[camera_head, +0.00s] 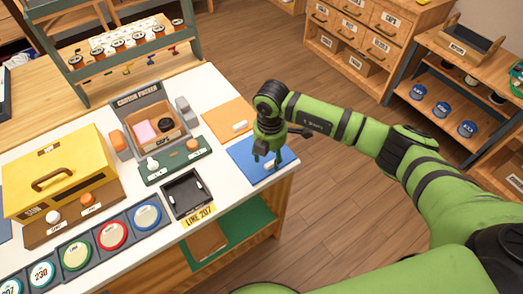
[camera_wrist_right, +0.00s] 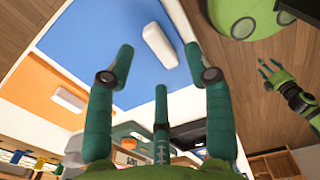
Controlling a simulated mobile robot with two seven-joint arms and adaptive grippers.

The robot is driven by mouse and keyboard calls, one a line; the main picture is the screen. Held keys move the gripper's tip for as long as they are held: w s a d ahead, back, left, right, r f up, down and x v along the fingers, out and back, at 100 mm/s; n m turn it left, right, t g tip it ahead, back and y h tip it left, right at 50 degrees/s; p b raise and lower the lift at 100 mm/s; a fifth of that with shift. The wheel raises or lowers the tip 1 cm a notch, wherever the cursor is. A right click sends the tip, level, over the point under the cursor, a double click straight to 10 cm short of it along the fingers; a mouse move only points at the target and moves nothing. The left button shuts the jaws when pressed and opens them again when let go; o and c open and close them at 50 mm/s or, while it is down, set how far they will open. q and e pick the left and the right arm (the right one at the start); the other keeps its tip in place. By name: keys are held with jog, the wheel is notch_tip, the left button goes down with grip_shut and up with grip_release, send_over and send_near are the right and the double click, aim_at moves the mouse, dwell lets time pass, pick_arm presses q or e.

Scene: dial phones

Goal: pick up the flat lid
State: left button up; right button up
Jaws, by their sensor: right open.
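A small white oblong piece (camera_head: 270,165) lies on the blue mat (camera_head: 243,158) near the counter's right end. It also shows in the right wrist view (camera_wrist_right: 160,46). A similar white piece (camera_head: 240,127) lies on the orange mat (camera_head: 222,117). I cannot tell from the frames which thing is the flat lid. My right gripper (camera_head: 265,157) points down over the blue mat, by the white piece. In the right wrist view its fingers (camera_wrist_right: 160,65) are apart, with nothing held between them. My left gripper (camera_wrist_right: 266,66) shows small at the right of that view; its jaw state is unclear.
A black tray (camera_head: 187,193) stands left of the blue mat. Behind it are a green board with knobs (camera_head: 175,160) and an open box (camera_head: 150,118). A yellow box with a handle (camera_head: 60,172) and a row of coloured dials (camera_head: 112,235) fill the left. Wooden floor lies right.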

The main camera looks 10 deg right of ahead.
jog(key=shift+f, duration=1.3)
grip_shut()
jog(key=shift+r, duration=0.1)
